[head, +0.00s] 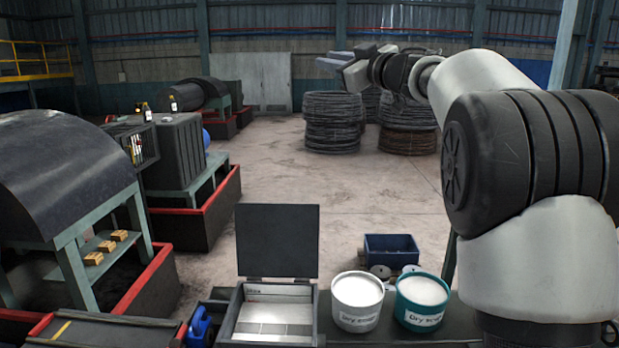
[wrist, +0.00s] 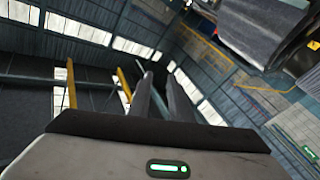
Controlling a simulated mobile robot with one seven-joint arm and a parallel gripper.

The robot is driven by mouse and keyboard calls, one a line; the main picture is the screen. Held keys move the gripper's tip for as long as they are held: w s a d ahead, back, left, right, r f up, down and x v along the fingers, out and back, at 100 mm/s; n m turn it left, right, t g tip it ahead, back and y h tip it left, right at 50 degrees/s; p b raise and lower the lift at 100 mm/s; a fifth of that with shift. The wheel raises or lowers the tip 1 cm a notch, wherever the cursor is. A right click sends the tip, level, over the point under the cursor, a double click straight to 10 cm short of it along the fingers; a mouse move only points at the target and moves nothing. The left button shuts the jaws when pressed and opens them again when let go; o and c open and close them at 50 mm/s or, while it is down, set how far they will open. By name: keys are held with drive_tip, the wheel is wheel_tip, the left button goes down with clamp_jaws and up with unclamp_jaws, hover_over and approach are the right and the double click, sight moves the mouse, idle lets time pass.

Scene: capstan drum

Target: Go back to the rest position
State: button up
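My arm rises at the right of the head view and stretches left across the upper middle. My gripper (head: 328,64) is high in the air, pointing left, in front of the far wall and above the coiled wire stacks. In the wrist view the two grey fingers of my gripper (wrist: 160,78) stand apart with a gap between them. Nothing is held between them; the roof and wall show behind. The gripper is far from the bench things and touches nothing that I can see.
Dark drum machines (head: 60,170) line the left. Wire coils (head: 333,125) stand further back. The middle floor is clear.

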drive_tip(key=s+d+r+m+t+h, duration=0.3)
drive_tip(key=s+d+m+h, duration=0.25)
drive_tip(key=d, duration=0.25)
drive_tip(key=s+d+f+m+g+h, duration=0.2)
drive_tip(key=s+d+f+m+h, duration=0.45)
drive_tip(key=s+f, duration=0.2)
drive_tip(key=s+a+f+g, duration=0.1)
drive_tip(key=s+f+g, duration=0.2)
drive_tip(key=s+f, duration=0.7)
drive_tip(key=s+a+f+g, duration=0.2)
drive_tip(key=s+f+g, duration=0.2)
drive_tip(key=s+f, duration=0.5)
drive_tip(key=s+a+f+g+y, duration=0.1)
drive_tip(key=s+f+g, duration=0.3)
drive_tip(key=s+f, duration=0.6)
drive_tip(key=s+a, duration=0.1)
drive_tip(key=s, duration=0.2)
drive_tip(key=shift+s+a+f, duration=0.2)
drive_tip(key=shift+f, duration=0.1)
